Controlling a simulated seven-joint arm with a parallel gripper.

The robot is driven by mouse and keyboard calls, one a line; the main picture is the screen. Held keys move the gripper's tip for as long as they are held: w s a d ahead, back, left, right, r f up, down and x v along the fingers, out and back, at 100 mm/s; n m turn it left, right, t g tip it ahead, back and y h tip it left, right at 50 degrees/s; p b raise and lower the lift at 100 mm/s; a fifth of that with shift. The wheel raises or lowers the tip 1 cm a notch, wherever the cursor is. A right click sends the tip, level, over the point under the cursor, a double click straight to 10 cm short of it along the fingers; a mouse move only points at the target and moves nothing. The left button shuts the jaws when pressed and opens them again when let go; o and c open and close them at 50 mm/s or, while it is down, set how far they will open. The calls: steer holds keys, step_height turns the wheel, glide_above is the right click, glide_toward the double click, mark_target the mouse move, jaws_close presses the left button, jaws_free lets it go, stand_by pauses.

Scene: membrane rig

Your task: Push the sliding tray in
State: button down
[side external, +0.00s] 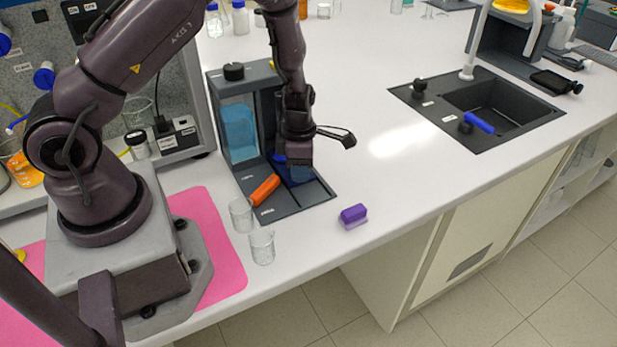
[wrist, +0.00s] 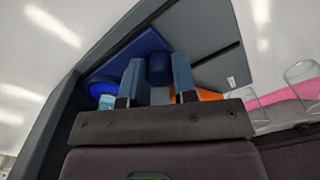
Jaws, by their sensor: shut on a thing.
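The membrane rig (side external: 232,165) is a dark grey frame with a clear window, blue inside, and a flat base at the front. The blue sliding tray (side external: 302,175) shows low at the base, partly hidden by my gripper (side external: 294,160). In the wrist view the blue tray (wrist: 146,42) lies beyond my fingers. A blue upright handle (wrist: 158,68) stands between the two fingers of my gripper (wrist: 157,75), which is shut on it. How far the tray sits inside the rig is hidden by my arm.
An orange handle (side external: 265,190) lies beside the tray on the rig's base. Two glass beakers (side external: 241,214) (side external: 262,246) stand in front, near a pink mat (side external: 222,240). A purple block (side external: 354,214) sits near the bench edge. The bench right of the rig is clear up to the sink (side external: 482,110).

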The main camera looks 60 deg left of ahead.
steer(key=shift+a, duration=0.95)
steer(key=c, duration=0.9)
jaws_free()
step_height(320, 180, up, 13)
steer(key=shift+a, duration=0.1)
